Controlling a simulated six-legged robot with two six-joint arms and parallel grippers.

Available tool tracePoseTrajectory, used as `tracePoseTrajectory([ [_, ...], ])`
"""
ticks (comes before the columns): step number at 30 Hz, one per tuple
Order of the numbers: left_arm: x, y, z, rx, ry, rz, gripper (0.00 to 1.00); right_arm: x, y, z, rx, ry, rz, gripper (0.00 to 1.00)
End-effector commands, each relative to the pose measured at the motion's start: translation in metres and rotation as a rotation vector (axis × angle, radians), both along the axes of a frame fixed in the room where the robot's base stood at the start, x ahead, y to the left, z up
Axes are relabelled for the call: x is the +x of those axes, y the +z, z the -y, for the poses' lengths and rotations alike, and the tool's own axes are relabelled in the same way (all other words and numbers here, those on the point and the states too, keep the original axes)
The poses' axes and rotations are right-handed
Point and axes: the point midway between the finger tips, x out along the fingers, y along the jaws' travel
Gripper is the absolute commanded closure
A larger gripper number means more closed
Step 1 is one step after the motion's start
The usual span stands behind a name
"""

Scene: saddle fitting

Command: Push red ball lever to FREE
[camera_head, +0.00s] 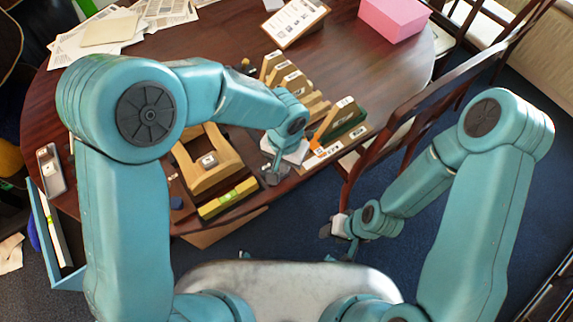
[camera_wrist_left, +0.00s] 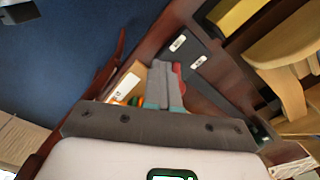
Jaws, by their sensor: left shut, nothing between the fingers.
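In the left wrist view a small red piece (camera_wrist_left: 177,68), perhaps the lever's red ball, shows right beside the tips of my left gripper (camera_wrist_left: 161,76). It is partly hidden by the fingers, and I cannot tell whether they touch it. The fingers are shut with nothing between them. A dark panel (camera_wrist_left: 205,80) with two small white labels lies beyond the red piece. In the head view my left gripper (camera_head: 273,178) is low at the table's front edge, and the lever cannot be made out. My right gripper (camera_head: 338,230) hangs off the table's front; its jaws are unclear.
A wooden saddle-like frame (camera_head: 213,175) and a yellow-green bar (camera_head: 228,199) are left of my left gripper. Several upright wooden pieces (camera_head: 285,77) stand behind it. A green-and-wood block (camera_head: 341,120) is to its right, near a chair (camera_head: 385,150). A pink box (camera_head: 395,17) is far back.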

Motion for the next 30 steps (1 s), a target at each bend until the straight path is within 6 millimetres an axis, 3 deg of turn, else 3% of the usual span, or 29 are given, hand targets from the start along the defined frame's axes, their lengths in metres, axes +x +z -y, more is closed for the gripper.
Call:
tracePoseTrajectory([
  [13, 0.0082, -0.0051, -0.0099, 0.007, 0.0, -0.012, 1.0, 0.0, 0.0005, 0.0, 0.0, 0.0, 0.0, 0.57],
  [30, -0.0008, -0.0001, -0.0012, 0.003, -0.001, -0.005, 1.0, 0.0, -0.0048, 0.0, 0.0, 0.0, 0.0, 0.57],
])
